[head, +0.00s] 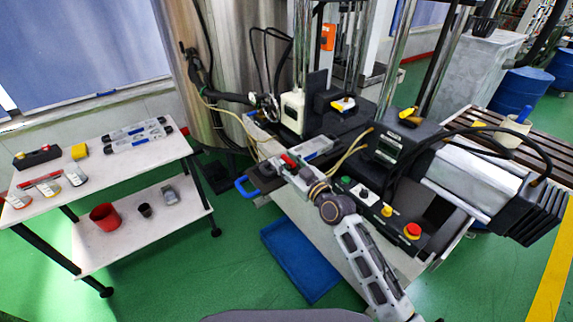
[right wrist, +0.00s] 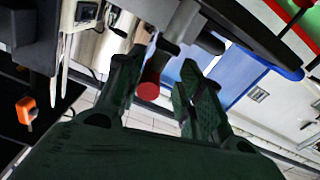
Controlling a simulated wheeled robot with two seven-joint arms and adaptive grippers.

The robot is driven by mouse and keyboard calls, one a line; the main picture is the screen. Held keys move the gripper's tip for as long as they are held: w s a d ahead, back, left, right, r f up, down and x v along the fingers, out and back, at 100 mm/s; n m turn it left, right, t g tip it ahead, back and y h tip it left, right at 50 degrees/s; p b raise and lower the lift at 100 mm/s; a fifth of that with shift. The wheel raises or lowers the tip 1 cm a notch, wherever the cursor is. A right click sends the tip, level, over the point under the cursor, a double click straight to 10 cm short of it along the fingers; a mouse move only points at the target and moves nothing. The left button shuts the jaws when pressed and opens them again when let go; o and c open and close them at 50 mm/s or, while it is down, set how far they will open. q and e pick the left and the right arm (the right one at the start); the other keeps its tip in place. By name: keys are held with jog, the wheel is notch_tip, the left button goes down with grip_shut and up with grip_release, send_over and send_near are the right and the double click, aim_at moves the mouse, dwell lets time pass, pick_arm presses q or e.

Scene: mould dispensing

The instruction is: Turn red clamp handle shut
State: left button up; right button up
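The red clamp handle (head: 287,158) shows as a small red piece on the machine's front fixture, just beyond my right gripper (head: 297,169). In the right wrist view, its round red end (right wrist: 148,91) sits between the two spread dark fingers of my right gripper (right wrist: 156,78), nearer the left finger. Gaps show on both sides, so the fingers do not look closed on it. A grey metal part of the clamp extends up and right from the red end. The gripper hides part of the clamp in the head view. My left gripper is in no view.
A blue handle (head: 246,186) sticks out left of the fixture. A control panel with a red emergency button (head: 412,231) lies right of my forearm. A blue mat (head: 299,262) lies on the floor below. A white two-level cart (head: 95,176) stands left.

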jog(key=shift+s+d, duration=0.1)
jog(key=shift+s, duration=0.05)
jog(key=shift+s+d, duration=0.1)
jog(key=shift+s, duration=0.05)
jog(key=v, duration=1.1)
jog(key=shift+s, duration=0.2)
dwell(0.3)
jog(key=shift+d+r, duration=0.1)
jog(key=shift+d, duration=0.05)
dwell(0.4)
